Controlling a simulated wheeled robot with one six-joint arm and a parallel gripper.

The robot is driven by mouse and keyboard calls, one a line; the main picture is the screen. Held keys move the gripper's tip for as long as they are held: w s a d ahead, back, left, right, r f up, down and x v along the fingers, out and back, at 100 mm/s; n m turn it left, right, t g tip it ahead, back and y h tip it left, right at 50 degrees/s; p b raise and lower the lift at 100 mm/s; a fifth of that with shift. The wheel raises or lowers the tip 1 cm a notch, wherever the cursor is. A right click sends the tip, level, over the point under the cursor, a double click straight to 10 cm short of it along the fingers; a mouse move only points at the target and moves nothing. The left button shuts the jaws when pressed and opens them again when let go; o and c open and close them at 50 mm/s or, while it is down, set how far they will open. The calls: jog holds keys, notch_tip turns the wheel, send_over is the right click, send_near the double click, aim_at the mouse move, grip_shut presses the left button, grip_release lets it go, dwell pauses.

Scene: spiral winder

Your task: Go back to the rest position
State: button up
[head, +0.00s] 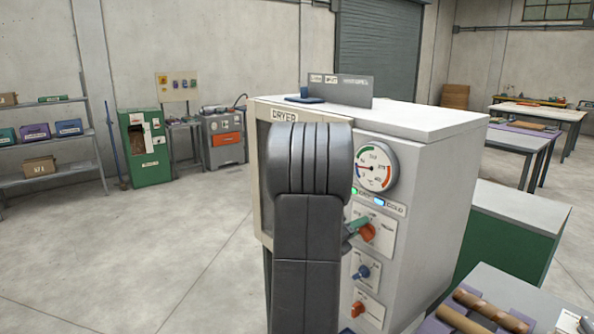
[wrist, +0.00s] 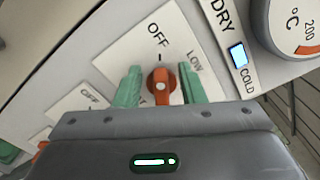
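My gripper (wrist: 159,70) has green fingers, one on each side of an orange knob (wrist: 161,86) on the dryer's front panel (wrist: 112,52). Narrow gaps seem to show between the fingers and the knob, so the gripper looks open around it. The knob's pale mark points toward the OFF label. In the head view, my dark arm stands in front of the dryer (head: 425,200), and a green fingertip (head: 352,229) shows beside the orange knob (head: 367,232).
A round gauge (head: 375,168) sits above the knob; a blue knob (head: 362,272) and another orange knob (head: 358,309) sit below. A table with brown tubes (head: 470,312) stands at lower right. The floor (head: 150,250) to the left is clear.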

jog(key=m+b, duration=0.1)
jog(key=m, duration=0.3)
jog(key=s+m+b, duration=0.1)
jog(key=m+b, duration=0.1)
jog(key=m, duration=0.2)
jog(key=d+r+m+b, duration=0.1)
jog(key=m, duration=0.3)
jog(key=shift+s+r, duration=0.1)
jog(key=shift+s, duration=0.2)
